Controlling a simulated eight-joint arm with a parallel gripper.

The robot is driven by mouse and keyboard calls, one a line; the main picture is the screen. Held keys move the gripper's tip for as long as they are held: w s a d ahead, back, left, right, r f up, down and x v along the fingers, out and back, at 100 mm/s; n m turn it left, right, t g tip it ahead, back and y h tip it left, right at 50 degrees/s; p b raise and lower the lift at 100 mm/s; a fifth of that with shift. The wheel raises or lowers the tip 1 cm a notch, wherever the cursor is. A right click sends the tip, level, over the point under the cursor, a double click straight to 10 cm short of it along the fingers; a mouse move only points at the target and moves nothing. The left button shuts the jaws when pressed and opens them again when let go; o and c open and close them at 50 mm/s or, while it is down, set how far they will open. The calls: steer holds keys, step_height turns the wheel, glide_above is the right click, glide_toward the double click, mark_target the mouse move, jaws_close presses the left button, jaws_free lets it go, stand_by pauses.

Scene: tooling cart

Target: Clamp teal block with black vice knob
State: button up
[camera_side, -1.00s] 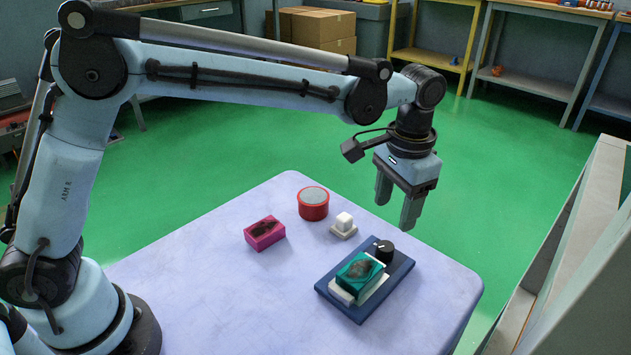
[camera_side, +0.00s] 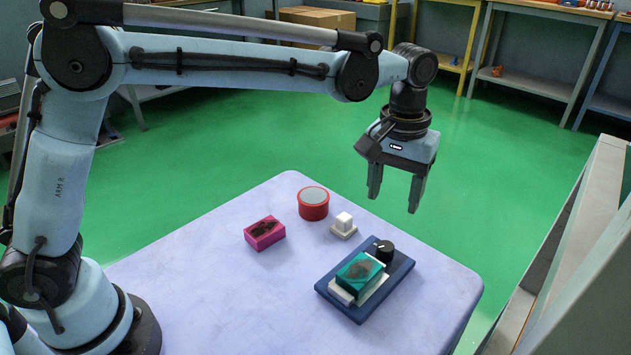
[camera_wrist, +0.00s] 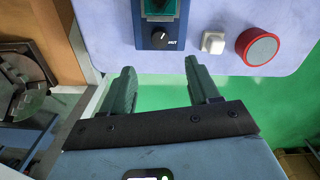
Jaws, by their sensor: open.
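The teal block (camera_side: 359,272), with a dark patch on top, sits on the white bed of the blue vice (camera_side: 335,296) near the table's right side. The black vice knob (camera_side: 385,251) stands at the far end of the vice base. In the wrist view, the knob (camera_wrist: 160,39) shows a white pointer line beside small white lettering, with part of the teal block (camera_wrist: 159,7) at the top edge. My gripper (camera_side: 394,204) is open and empty, above and apart from the knob, fingers pointing down. In the wrist view, my gripper's two fingers (camera_wrist: 160,75) stand wide apart.
A red round container with a grey top (camera_side: 313,203), a white cube on a pale base (camera_side: 343,225) and a magenta block (camera_side: 265,233) stand left of the vice on the pale table (camera_side: 200,265). A grey cabinet (camera_side: 575,230) rises at the right.

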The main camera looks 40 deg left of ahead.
mark_target(386, 246)
step_height(386, 246, down, 12)
steer(key=n, duration=0.2)
steer(key=shift+w+f+n, duration=0.1)
steer(key=shift+n, duration=0.3)
steer(key=c, duration=1)
steer(key=shift+c, duration=0.2)
